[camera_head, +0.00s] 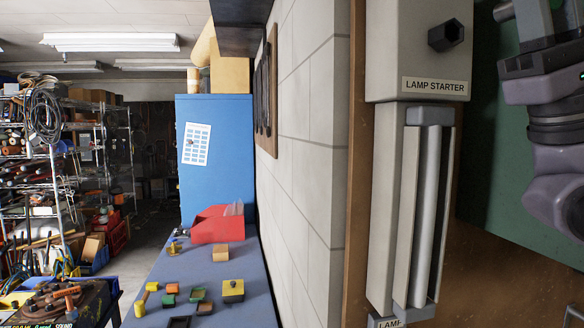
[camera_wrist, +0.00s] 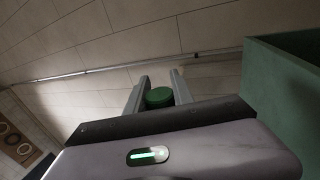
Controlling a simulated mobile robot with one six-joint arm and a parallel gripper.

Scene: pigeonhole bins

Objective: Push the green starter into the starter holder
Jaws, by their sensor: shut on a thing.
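The green starter (camera_wrist: 158,97) shows in the wrist view as a short round green piece between the two grey fingers of my gripper (camera_wrist: 160,82), which is shut on it. The starter holder is a pale grey box (camera_head: 395,45) labelled LAMP STARTER in the head view, with a dark hexagonal socket (camera_head: 445,35) on its face. My gripper (camera_head: 503,11) is at the top right of the head view, to the right of the socket and apart from it. Its fingertips are partly out of frame there, and I cannot make out the starter in that view.
A lamp tube (camera_head: 427,210) in a grey fixture hangs below the holder. A green panel (camera_head: 495,190) lies behind my arm, and a green surface (camera_wrist: 285,80) is close on the right in the wrist view. A blue bench (camera_head: 240,300) with small blocks and a red bin (camera_head: 217,228) stands left.

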